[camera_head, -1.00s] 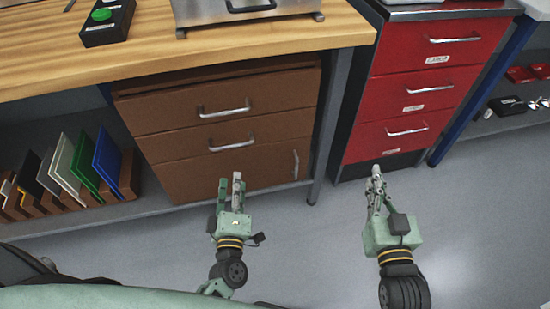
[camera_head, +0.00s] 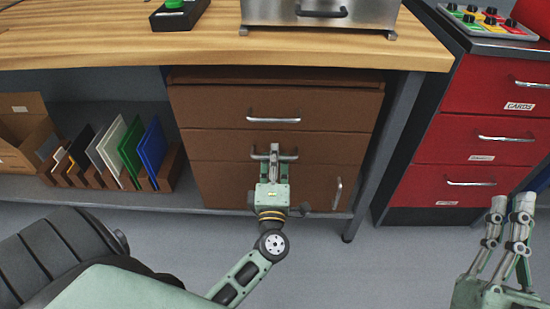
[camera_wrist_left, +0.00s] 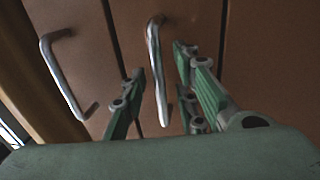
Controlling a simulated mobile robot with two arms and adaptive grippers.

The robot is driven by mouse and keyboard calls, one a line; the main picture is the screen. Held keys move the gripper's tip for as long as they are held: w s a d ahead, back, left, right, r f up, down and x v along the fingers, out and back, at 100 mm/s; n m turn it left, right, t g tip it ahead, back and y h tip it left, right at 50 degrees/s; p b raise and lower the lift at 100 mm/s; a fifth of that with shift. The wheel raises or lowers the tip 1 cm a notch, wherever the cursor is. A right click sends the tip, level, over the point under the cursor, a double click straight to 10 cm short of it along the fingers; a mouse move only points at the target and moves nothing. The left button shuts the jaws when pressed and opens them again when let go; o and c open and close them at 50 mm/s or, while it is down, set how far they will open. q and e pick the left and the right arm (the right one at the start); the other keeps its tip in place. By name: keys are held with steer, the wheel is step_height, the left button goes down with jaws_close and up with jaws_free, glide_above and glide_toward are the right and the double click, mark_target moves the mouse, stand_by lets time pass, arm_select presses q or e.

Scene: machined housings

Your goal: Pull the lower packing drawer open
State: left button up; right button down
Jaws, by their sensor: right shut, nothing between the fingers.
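The brown drawer unit (camera_head: 180,110) under the bench has an upper drawer with a bar handle (camera_head: 273,120). Below it is the lower drawer (camera_head: 215,145), shut, its bar handle (camera_head: 290,157) partly hidden by my left gripper (camera_head: 274,150). In the left wrist view, that handle (camera_wrist_left: 157,70) stands between the two fingers of my left gripper (camera_wrist_left: 160,75), which is open. The fingers look apart from the bar; I cannot tell whether they touch it. My right gripper (camera_head: 511,204) is shut and empty, in front of the red cabinet at the right.
A panel with a vertical handle (camera_head: 338,193) lies below the lower drawer. A grey bench leg (camera_head: 385,150) stands right of the unit, then the red drawer cabinet (camera_head: 470,140). Upright coloured panels (camera_head: 130,150) stand on the shelf at left. The floor in front is clear.

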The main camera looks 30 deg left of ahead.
arm_select(q)
jaws_close()
stand_by(0.3)
stand_by(0.4)
